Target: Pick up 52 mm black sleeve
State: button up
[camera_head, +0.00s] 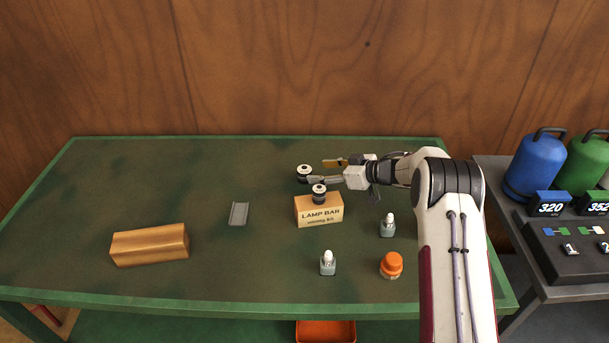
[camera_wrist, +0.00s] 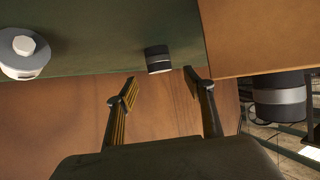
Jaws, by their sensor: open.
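Two similar black sleeves with a pale band are in view; which one is 52 mm I cannot tell. One sleeve (camera_head: 304,169) stands on the green table behind the box; what looks like the same sleeve (camera_wrist: 158,59) shows just beyond my fingertips in the wrist view. The other sleeve (camera_head: 319,189) sits on the lamp bar box (camera_head: 319,213), and it appears at the right in the wrist view (camera_wrist: 280,97). My gripper (camera_head: 320,171) is open and empty, its fingers pointing left. In the wrist view my gripper (camera_wrist: 160,76) has its fingertips apart, short of the table sleeve.
The box lies close on the front side of my gripper. Two small bottles (camera_head: 328,264) (camera_head: 388,226) and an orange-capped jar (camera_head: 391,264) stand in front. A grey channel piece (camera_head: 239,214) and a wooden block (camera_head: 150,245) lie left. The table's back left is clear.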

aim_at(306, 170)
jog(key=shift+x, duration=1.2)
jog(key=shift+a+f, duration=0.1)
jog(key=shift+x, duration=2.5)
jog(key=shift+w, duration=0.1)
grip_shut()
jog(key=shift+r, duration=0.25)
